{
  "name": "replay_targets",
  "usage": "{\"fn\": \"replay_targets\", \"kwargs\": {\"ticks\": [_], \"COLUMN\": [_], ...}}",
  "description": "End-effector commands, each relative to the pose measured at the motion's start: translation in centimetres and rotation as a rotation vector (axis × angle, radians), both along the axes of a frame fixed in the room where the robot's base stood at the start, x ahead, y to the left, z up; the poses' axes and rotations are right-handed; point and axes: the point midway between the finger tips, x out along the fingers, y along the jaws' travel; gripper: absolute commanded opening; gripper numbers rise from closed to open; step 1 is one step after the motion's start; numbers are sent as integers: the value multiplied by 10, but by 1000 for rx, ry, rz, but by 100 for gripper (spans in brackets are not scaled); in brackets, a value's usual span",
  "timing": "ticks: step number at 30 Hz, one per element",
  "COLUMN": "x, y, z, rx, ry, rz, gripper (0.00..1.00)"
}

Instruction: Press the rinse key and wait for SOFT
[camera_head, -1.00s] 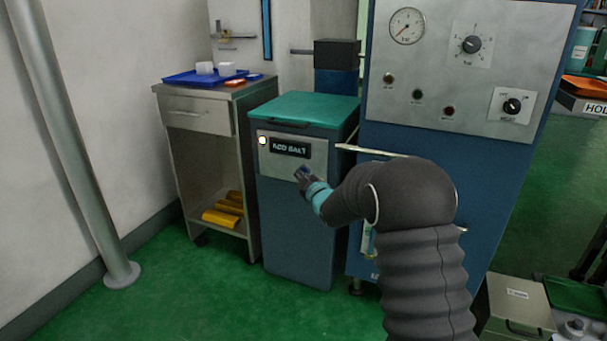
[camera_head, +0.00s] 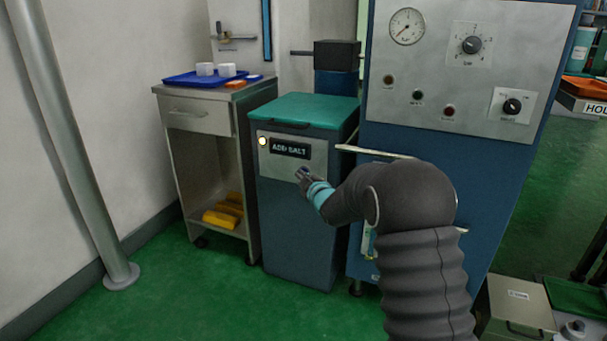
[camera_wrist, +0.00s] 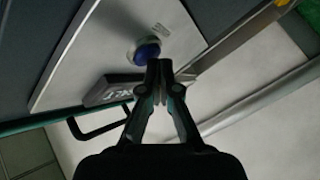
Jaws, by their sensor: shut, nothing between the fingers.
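The blue cabinet with a closed teal lid (camera_head: 305,106) stands in the middle of the head view. Its pale front panel holds a dark display (camera_head: 290,148) reading ADD SALT and a lit whitish lamp (camera_head: 263,141) at its left. In the wrist view the round blue key (camera_wrist: 146,51) sits on the panel, with the display (camera_wrist: 112,89) beside it. My gripper (camera_head: 302,173) is shut and empty at the panel's lower right. In the wrist view its fingertips (camera_wrist: 159,66) are right by the key; I cannot tell whether they touch it. In the head view the key is not clearly visible.
A steel cart (camera_head: 200,120) with a blue tray (camera_head: 200,78) stands left of the cabinet, yellow blocks (camera_head: 224,212) on its shelf. A large blue machine with a grey control panel (camera_head: 440,60) stands at the right. A bar-shaped handle (camera_head: 372,151) runs just above my arm. Green floor is clear at front left.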

Motion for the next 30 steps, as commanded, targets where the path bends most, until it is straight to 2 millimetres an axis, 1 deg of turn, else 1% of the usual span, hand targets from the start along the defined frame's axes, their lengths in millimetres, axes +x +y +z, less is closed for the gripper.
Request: {"fn": "replay_targets", "kwargs": {"ticks": [17, 30], "x": [2, -13], "y": [-1, 5], "z": [-1, -1], "rx": [0, -1], "ry": [1, -1], "rz": [-1, 1], "gripper": [0, 0]}}
